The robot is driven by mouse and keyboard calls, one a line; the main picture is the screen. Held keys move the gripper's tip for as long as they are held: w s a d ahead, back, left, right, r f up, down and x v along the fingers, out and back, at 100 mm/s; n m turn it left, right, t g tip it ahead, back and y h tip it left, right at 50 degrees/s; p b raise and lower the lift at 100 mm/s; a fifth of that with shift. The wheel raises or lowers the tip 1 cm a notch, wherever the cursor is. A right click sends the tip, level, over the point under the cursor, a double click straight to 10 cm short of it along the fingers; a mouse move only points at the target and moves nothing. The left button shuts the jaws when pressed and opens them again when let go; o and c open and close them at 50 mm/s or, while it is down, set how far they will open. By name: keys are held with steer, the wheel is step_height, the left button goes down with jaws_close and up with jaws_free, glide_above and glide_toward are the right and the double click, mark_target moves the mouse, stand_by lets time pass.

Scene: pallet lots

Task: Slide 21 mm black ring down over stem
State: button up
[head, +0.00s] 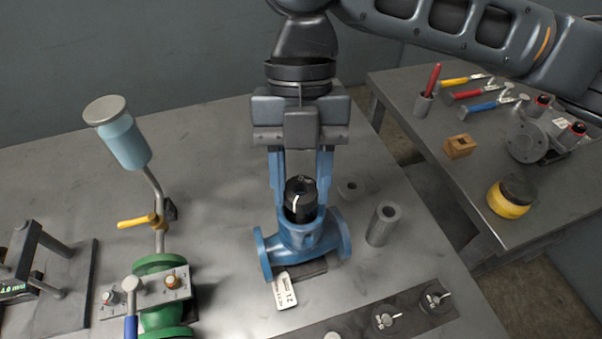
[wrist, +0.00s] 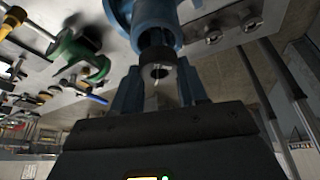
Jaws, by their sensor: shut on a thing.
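A black ring (head: 301,187) with a white mark sits between the blue fingertips of my gripper (head: 300,203), which is shut on it. The ring is upright over the neck of a blue valve body (head: 303,238) with side flanges. In the wrist view the ring (wrist: 158,57) shows end-on between the fingers of my gripper (wrist: 157,78), in line with the blue valve body (wrist: 152,18). The stem is mostly hidden by the ring and fingers, and I cannot tell how far the ring is around it.
A white tag (head: 284,291) marked 21 lies before the valve. A green valve (head: 163,311) stands at left. A side bench (head: 450,185) holds tools, a wooden block (head: 459,146) and a yellow-black tin (head: 510,199).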

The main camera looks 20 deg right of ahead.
steer(key=shift+f+b, duration=0.75)
steer(key=shift+f, duration=0.4)
steer(key=o, duration=1.1)
steer(key=shift+o, duration=0.3)
steer(key=o, duration=0.3)
steer(key=shift+o, duration=0.2)
steer(key=shift+r, duration=0.15)
steer(key=shift+r+p, duration=2.65)
steer(key=shift+r, duration=0.75)
